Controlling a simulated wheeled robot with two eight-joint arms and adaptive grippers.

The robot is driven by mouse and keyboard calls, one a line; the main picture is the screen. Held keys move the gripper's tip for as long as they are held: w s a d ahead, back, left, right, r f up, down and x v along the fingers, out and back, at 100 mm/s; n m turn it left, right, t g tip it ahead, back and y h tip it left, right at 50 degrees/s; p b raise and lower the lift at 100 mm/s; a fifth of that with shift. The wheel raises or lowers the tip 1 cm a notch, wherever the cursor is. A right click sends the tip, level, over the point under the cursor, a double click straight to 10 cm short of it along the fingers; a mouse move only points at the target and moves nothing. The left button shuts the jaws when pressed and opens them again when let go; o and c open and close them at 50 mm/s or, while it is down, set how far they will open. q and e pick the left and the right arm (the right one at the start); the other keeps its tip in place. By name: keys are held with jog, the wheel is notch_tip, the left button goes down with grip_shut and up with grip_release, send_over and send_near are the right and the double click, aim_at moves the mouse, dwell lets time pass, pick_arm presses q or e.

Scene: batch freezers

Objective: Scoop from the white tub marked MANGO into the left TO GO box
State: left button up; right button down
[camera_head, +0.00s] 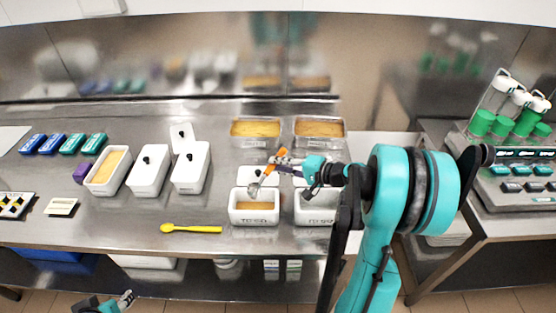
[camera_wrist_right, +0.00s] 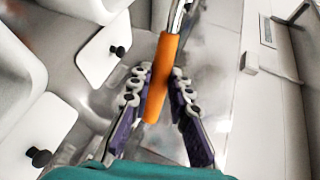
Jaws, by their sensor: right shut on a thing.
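My right gripper (camera_head: 285,162) is shut on the orange handle of a metal scoop (camera_head: 255,188); the handle (camera_wrist_right: 161,80) also shows between the fingers in the right wrist view. Yellow-orange stuff shows inside this white box. The right TO GO box (camera_head: 316,218) is partly behind my right arm. A lidless white tub (camera_head: 106,185) with yellow-orange contents stands at left; I cannot read a MANGO mark. My left gripper (camera_head: 127,299) is low at the bottom edge, small and unclear.
Two lidded white tubs (camera_head: 147,178) (camera_head: 190,178) stand right of the open one. A yellow spoon (camera_head: 190,229) lies near the front edge. Small blue and green boxes (camera_head: 65,144) line the back left.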

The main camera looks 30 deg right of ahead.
jog(key=r+g+h+p, duration=0.1)
jog(key=g+p, duration=0.1)
jog(key=p, duration=0.3)
jog(key=w+g+h+p, duration=0.1)
jog(key=g+h+p, duration=0.1)
jog(key=p, duration=0.2)
jog(key=a+r+g+h+p, duration=0.1)
jog(key=g+p, duration=0.2)
jog(key=p, duration=0.2)
jog(key=shift+w+r+n+h+p, duration=0.25)
jog(key=shift+r+n+h+p, duration=0.05)
jog(key=shift+r+n, duration=0.1)
jog(key=shift+w+a+g+h+p, duration=0.2)
jog(key=shift+a+g+h+p, duration=0.15)
jog(key=shift+g, duration=0.25)
jog(key=shift+w+g+h, duration=0.2)
jog(key=shift+g+h, duration=0.25)
jog(key=shift+g, duration=0.15)
notch_tip(320, 180, up, 2)
jog(key=shift+w+a+r+g+h+p, duration=0.1)
jog(key=shift+g+h+p, duration=0.3)
jog(key=shift+g, duration=0.2)
jog(key=shift+w+r+g+h+p, duration=0.1)
jog(key=shift+g+h+p, duration=0.3)
jog(key=shift+g, duration=0.2)
jog(key=shift+a+f, duration=0.1)
jog(key=shift+w, duration=0.1)
